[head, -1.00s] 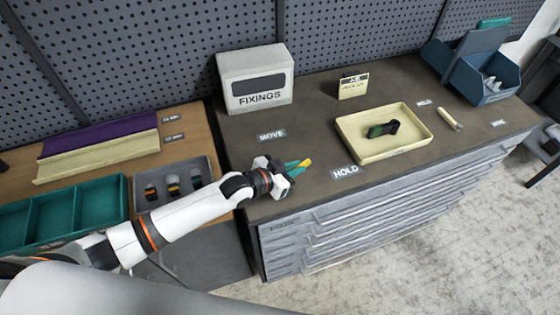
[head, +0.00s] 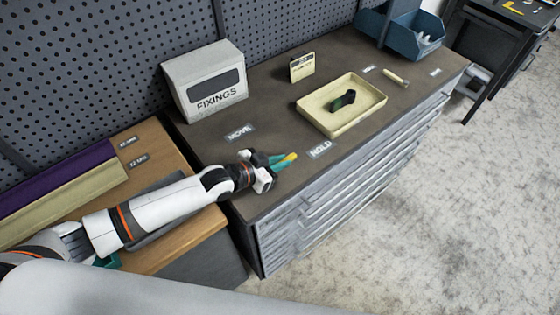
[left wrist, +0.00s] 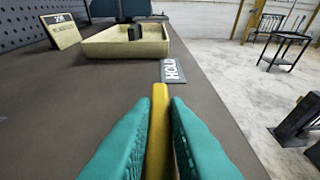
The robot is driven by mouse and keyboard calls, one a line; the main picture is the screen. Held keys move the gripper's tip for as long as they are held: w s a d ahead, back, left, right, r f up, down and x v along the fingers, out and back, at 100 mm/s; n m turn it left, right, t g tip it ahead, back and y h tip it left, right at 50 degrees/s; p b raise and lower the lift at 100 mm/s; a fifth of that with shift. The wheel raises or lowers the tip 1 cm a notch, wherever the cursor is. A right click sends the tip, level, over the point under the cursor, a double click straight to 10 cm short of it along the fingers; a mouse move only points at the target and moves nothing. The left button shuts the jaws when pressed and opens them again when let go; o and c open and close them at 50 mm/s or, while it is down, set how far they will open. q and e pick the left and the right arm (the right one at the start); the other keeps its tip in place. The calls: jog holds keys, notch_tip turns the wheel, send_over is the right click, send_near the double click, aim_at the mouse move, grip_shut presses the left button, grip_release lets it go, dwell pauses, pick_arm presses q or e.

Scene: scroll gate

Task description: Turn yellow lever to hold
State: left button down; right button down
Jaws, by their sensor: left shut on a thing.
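The yellow lever (left wrist: 159,122) stands between the teal fingers of my left gripper (left wrist: 159,140) in the left wrist view, and the fingers are shut on it. In the head view the lever's yellow tip (head: 291,156) shows just past the left gripper (head: 281,161). It points toward the HOLD label (head: 320,149), a short way off to the right. The HOLD label also shows in the left wrist view (left wrist: 173,70), ahead and slightly right of the lever. The MOVE label (head: 240,131) lies behind and left of the gripper. The lever's base is hidden. My right gripper is not in view.
A cream tray (head: 313,101) with a dark object (head: 343,101) in it sits beyond the HOLD label. A FIXINGS box (head: 203,80) stands at the back left. A small cream sign (head: 303,66) and a blue bin (head: 402,37) stand farther back. The cabinet's front edge runs close by.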

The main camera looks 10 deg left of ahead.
pick_arm(q)
jog(key=c, duration=1.4)
grip_release()
jog(key=shift+d, duration=0.1)
jog(key=b+v, duration=0.1)
jog(key=v, duration=1)
jog(key=shift+f+b, duration=0.15)
jog(key=shift+b, duration=0.15)
jog(key=shift+s+a+r, duration=0.35)
